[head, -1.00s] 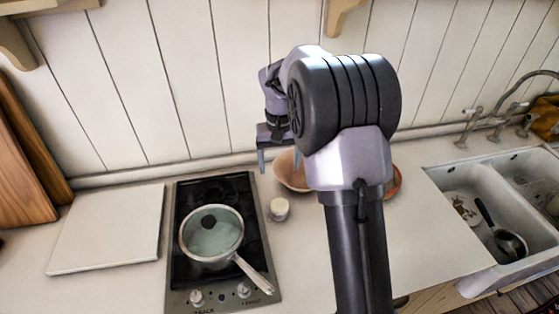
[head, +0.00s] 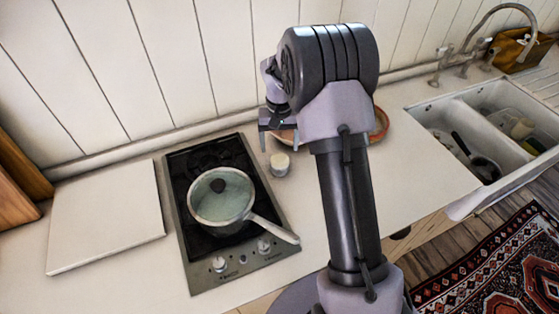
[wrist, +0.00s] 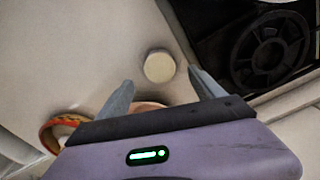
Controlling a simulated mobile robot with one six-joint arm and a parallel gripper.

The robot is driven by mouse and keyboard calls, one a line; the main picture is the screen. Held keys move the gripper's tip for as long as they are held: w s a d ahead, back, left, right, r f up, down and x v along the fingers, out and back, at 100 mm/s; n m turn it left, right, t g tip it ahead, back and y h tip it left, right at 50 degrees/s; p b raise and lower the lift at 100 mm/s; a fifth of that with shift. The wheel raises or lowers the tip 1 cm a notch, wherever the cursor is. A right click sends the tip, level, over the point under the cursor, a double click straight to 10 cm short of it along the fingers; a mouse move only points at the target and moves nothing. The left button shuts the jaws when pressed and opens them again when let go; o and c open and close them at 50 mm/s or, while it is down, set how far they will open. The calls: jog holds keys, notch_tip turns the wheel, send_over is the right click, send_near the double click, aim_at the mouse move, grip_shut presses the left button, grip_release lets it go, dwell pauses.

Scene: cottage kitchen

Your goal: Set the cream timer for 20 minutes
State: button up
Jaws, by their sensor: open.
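The cream timer (head: 280,163) is a small round knob-like thing standing on the counter just right of the hob. In the wrist view the cream timer (wrist: 159,66) shows from above as a plain pale disc; no marks are readable on it. My gripper (head: 279,143) is above the counter, beside and a little behind the timer in the head view. In the wrist view my gripper (wrist: 158,90) has its two fingers apart, with the timer a little beyond the gap between the tips. The fingers look clear of the timer, and nothing is between them.
A white board (head: 105,215) lies left. The sink (head: 437,120) is at right.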

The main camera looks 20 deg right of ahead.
aim_at(280, 159)
jog(key=f, duration=0.3)
jog(key=f+b, duration=0.1)
jog(key=f, duration=0.1)
jog(key=shift+d+f, duration=0.2)
jog(key=shift+f, duration=0.2)
jog(key=shift+a+f, duration=0.15)
jog(key=shift+f, duration=0.2)
jog(key=c, duration=1.3)
jog(key=shift+m, duration=0.3)
jog(key=shift+c, duration=0.4)
jog(key=o, duration=1.4)
